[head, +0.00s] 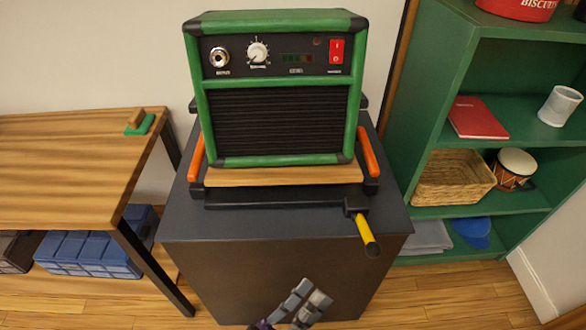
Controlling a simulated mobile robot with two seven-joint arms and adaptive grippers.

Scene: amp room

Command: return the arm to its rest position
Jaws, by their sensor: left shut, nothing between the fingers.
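My left gripper (308,290) is at the bottom middle of the head view, in front of the dark cabinet (270,275). Its fingers are shut with nothing held. It is apart from the things on the cabinet top. Only the finger end of it shows; the rest of the arm is below the picture edge. My right gripper is not in view.
A green amplifier (278,95) stands on a wooden board (283,176) on the cabinet, with orange handles beside it. A yellow-handled lever (365,232) sticks out in front. A wooden table (75,165) is at left, a green shelf (425,135) at right.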

